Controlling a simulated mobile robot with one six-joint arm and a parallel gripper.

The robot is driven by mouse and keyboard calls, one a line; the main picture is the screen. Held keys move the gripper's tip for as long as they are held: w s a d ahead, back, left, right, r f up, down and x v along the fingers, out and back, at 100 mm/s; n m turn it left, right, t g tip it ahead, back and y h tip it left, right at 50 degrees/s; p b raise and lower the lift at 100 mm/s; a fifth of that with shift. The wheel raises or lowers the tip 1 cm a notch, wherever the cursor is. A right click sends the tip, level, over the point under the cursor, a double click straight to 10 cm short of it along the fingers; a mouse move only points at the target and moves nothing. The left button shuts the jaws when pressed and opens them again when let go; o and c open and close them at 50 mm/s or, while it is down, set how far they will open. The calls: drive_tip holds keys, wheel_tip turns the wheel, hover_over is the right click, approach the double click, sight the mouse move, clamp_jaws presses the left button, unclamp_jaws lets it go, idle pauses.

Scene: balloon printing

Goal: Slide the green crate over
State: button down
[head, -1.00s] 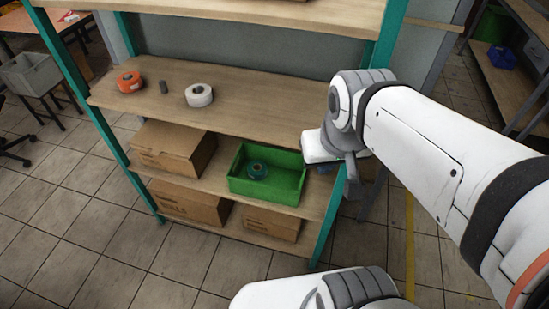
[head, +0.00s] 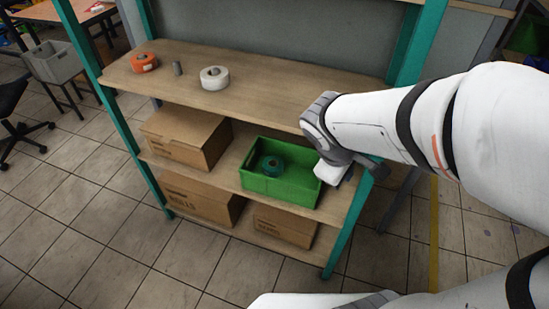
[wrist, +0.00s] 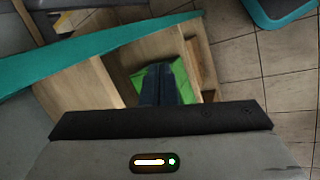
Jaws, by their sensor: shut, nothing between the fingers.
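The green crate (head: 285,188) stands on the middle shelf (head: 222,178), right of a cardboard box, with a teal tape roll (head: 270,165) inside. In the head view the white body of my gripper (head: 334,172) is at the crate's right end, by the shelf's right post. Its fingertips are hidden there. In the wrist view my dark gripper fingers (wrist: 161,72) are together and empty, with the green crate (wrist: 182,78) visible behind and beside them. I cannot tell whether they touch its wall.
A teal post (wrist: 90,55) crosses close by in the wrist view. Cardboard boxes (head: 187,138) sit left of the crate and on the shelf below. The top shelf (head: 265,95) holds an orange roll (head: 144,63), a small grey cylinder (head: 177,68) and a white roll (head: 214,77).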

drive_tip(key=w+a+f+n+t+b, duration=0.25)
drive_tip(key=a+f+n+b, duration=0.35)
drive_tip(key=f, duration=0.4)
drive_tip(key=w+a+f+n+t+y+b, duration=0.1)
drive_tip(key=w+a+f+n+b, duration=0.25)
drive_tip(key=a+f+n, duration=0.5)
drive_tip(key=w+a+f+n+t+b, duration=0.2)
drive_tip(key=a+f+n+b, duration=0.5)
drive_tip(key=f, duration=0.6)
drive_tip(key=b, duration=0.2)
approach(276, 196)
drive_tip(key=shift+n, duration=0.25)
drive_tip(key=x, duration=0.5)
drive_tip(key=shift+s+f, duration=0.2)
drive_tip(key=shift+w+d, duration=0.1)
drive_tip(key=shift+w, duration=0.4)
